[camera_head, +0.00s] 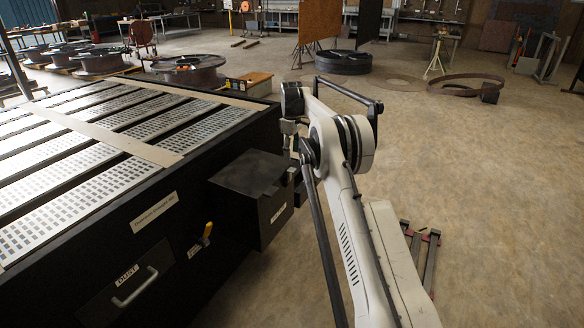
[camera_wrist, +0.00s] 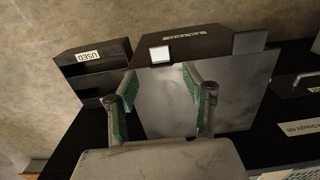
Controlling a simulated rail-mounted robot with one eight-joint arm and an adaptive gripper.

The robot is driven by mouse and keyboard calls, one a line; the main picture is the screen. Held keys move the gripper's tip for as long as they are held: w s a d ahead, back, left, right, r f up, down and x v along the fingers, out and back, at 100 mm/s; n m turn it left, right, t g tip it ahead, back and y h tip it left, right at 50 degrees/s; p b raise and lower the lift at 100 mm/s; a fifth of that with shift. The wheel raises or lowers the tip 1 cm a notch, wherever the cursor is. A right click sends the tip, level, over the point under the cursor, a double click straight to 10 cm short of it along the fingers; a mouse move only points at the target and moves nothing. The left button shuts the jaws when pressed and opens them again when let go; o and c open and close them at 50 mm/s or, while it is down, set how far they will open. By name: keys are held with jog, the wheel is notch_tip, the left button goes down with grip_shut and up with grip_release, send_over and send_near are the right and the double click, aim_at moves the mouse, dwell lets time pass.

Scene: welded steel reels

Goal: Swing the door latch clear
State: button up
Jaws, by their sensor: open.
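A dark box (camera_head: 250,188) is fixed to the side of the black table in the head view, with a small label on its front face. In the wrist view the box's smooth grey top (camera_wrist: 165,95) lies beyond my fingers. A pale square piece (camera_wrist: 160,53) and a grey block (camera_wrist: 250,42) sit along its far edge, near a labelled dark face. I cannot tell which of these is the door latch. My gripper (camera_wrist: 160,106) is open, its two green-padded fingers apart over the box with nothing between them. In the head view its fingers are not clearly visible.
A black rack labelled USED (camera_wrist: 92,72) stands beside the box. The black table (camera_head: 150,262) has a grated top, a yellow handle (camera_head: 207,233) and a DUST drawer (camera_head: 128,285) with a bar handle. Open concrete floor (camera_head: 490,200) lies to the right.

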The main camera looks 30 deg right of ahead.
aim_at(292, 169)
notch_tip(292, 169, down, 7)
dwell(0.3)
grip_shut()
dwell(0.3)
